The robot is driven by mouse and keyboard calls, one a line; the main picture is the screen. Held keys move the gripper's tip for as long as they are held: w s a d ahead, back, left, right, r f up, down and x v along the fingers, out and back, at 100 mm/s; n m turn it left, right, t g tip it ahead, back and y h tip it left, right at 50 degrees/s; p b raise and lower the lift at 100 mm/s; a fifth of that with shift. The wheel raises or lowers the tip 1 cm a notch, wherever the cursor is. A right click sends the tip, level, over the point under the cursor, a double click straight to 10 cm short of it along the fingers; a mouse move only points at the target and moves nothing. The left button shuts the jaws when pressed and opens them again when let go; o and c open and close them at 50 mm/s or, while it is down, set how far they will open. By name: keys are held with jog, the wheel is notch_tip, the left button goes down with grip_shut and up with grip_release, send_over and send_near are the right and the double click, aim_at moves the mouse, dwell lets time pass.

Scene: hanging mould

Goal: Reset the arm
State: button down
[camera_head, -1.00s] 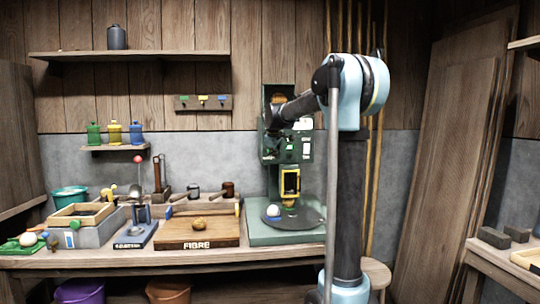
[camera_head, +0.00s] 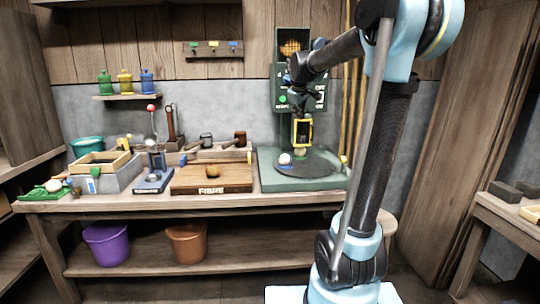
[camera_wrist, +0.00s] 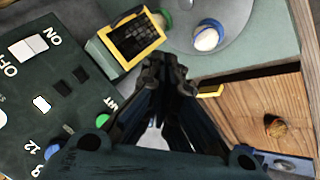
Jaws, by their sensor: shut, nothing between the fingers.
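My gripper (camera_wrist: 165,72) is shut and empty, its fingertips together in the wrist view. In the head view my gripper (camera_head: 299,108) is small and dark in front of the green machine (camera_head: 283,85), so its fingers are hard to make out there. A yellow-framed dark block (camera_head: 303,132) is just below it, above the machine's round grey plate (camera_head: 322,166). In the wrist view the yellow-framed block (camera_wrist: 132,38) is just beyond the fingertips; I cannot tell whether they touch. A white-and-blue ball (camera_head: 285,159) sits on the plate, also visible in the wrist view (camera_wrist: 207,36).
The machine's ON/OFF panel (camera_wrist: 45,95) is close at the left of the wrist view. A wooden board (camera_head: 212,178) with a brown lump (camera_head: 211,172) lies left of the machine. Purple (camera_head: 106,244) and orange (camera_head: 187,243) buckets stand below. Tall planks (camera_head: 455,130) lean at the right.

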jog(key=s+d+f+m+g, duration=0.2)
jog(key=s+f, duration=0.7)
jog(key=s, duration=0.5)
jog(key=s+d+f+m+g, duration=0.1)
jog(key=s+f+m, duration=0.2)
jog(key=s+f, duration=0.7)
jog(key=s+d+f+m+g+y, duration=0.1)
jog(key=s+f, duration=0.8)
jog(key=s, duration=1)
jog(key=d+m+g, duration=0.1)
jog(key=m, duration=0.1)
jog(key=shift+d+f+m+g, duration=0.15)
jog(key=shift+d+m+g, duration=0.15)
jog(key=shift+d, duration=0.05)
jog(key=shift+w+f, duration=0.2)
jog(key=shift+w, duration=0.3)
